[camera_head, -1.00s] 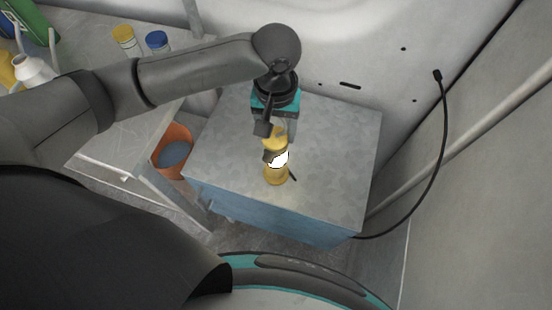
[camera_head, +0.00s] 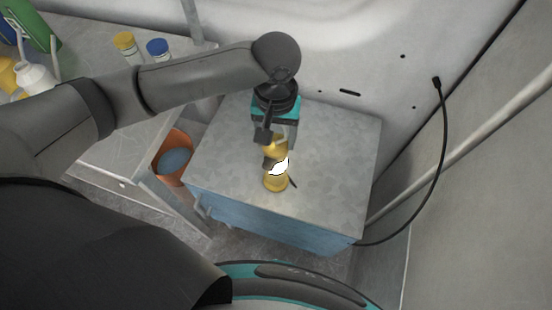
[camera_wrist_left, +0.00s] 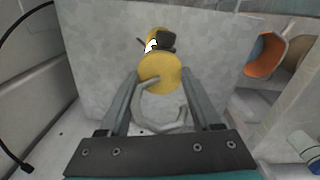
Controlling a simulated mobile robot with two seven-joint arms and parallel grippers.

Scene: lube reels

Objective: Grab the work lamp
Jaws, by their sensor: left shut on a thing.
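The work lamp (camera_head: 277,180) is yellow with a bright white lit face and dark parts. It stands over the grey top of the blue cabinet (camera_head: 335,150); I cannot tell whether its base touches the top. My left gripper (camera_head: 274,148) comes down from above and is shut on the lamp's upper part. In the left wrist view the lamp's round yellow end (camera_wrist_left: 160,72) and a grey hook lie between the two fingers (camera_wrist_left: 160,85). The fingers hide part of the lamp in the head view. My right gripper is not in view.
An orange bin (camera_head: 173,155) stands left of the cabinet. A workbench at the left holds a yellow-capped jar (camera_head: 127,46), a blue-capped jar (camera_head: 158,50) and several bottles. A black cable (camera_head: 443,150) hangs on the wall at the right. The cabinet top around the lamp is clear.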

